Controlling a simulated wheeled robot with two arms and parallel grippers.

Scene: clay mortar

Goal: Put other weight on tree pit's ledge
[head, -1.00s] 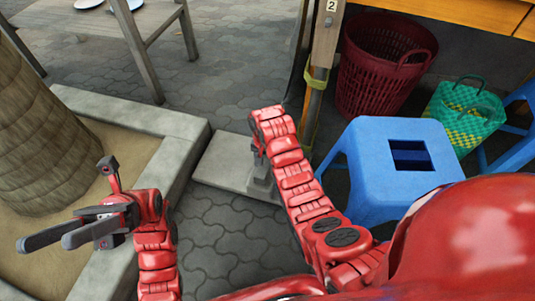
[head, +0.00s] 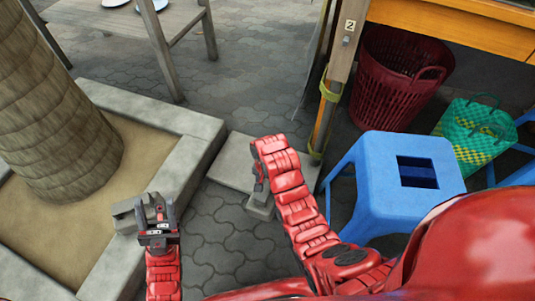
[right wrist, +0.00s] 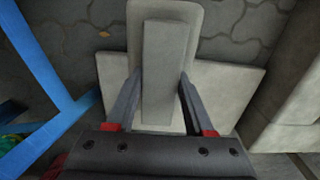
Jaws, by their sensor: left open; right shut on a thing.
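A grey weight (right wrist: 152,20), a plate with a long raised bar, is between the fingers of my right gripper (right wrist: 160,78), which is shut on its bar. In the head view this weight (head: 260,207) shows below my right gripper (head: 260,180), by the front edge of a flat slab. Whether it touches the ground is unclear. The tree pit's ledge (head: 177,165) is a pale stone border around sand and a trunk (head: 55,110). A grey block (head: 126,217), apparently another weight, sits on the ledge, partly hidden by my open left gripper (head: 157,212).
The flat slab (head: 232,160) lies on the paving beside the ledge. A blue stool (head: 375,155) stands close right of my right arm. A red basket (head: 395,85), a green woven basket (head: 475,130) and a wooden post (head: 335,80) are behind. The ledge's far stretch is clear.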

